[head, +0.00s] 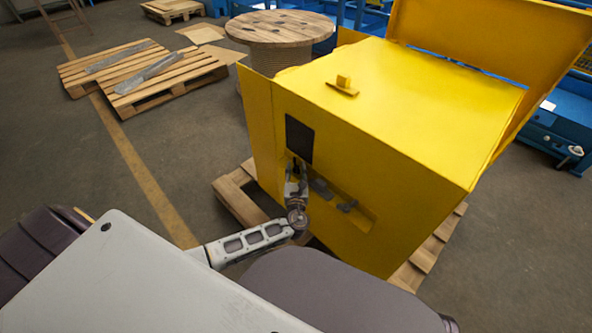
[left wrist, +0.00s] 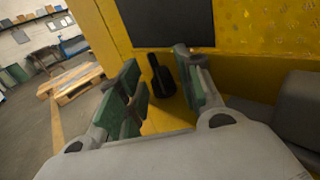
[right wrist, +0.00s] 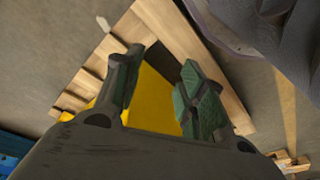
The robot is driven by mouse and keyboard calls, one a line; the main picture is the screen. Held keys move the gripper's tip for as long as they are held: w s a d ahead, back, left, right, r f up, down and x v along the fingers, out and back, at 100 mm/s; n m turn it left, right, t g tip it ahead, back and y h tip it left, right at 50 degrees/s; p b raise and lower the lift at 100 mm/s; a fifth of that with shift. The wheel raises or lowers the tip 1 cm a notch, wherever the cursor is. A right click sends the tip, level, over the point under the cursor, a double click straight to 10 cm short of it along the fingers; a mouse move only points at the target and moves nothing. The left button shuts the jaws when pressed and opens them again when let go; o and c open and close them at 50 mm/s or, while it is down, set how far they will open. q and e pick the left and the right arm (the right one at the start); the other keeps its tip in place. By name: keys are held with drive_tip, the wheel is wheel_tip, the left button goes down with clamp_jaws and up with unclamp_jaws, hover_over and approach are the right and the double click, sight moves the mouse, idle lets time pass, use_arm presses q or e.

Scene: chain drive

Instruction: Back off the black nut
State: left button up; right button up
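A small black part (left wrist: 160,78), likely the black nut, shows against the yellow wall in the left wrist view. My left gripper (left wrist: 163,92) has its green-padded fingers apart, with the black part seen between them. I cannot tell whether either finger touches it. In the head view my left gripper (head: 296,170) is at the left end of the recess in the yellow housing (head: 425,105), just below a dark panel (head: 299,139); the gripper hides the black part there. My right gripper (right wrist: 155,88) is open and empty in the right wrist view, outside the head view.
Grey parts (head: 321,188) and (head: 347,206) sit in the recess right of my left gripper. The housing stands on a wooden pallet (head: 235,197), with its lid (head: 500,38) raised. A cable drum (head: 280,27) and another pallet (head: 145,78) stand behind left. Floor at left is open.

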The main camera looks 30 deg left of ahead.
use_arm(q)
drive_tip(key=shift+c, duration=0.3)
drive_tip(key=c, duration=0.7)
drive_tip(key=shift+w+d+n+g+y, duration=0.1)
drive_tip(key=shift+n+g+y, duration=0.6)
drive_tip(key=shift+y, duration=0.4)
drive_tip(key=o, duration=0.8)
drive_tip(key=shift+c, duration=0.2)
drive_tip(key=shift+m+t+h, duration=0.6)
drive_tip(key=shift+h, duration=0.3)
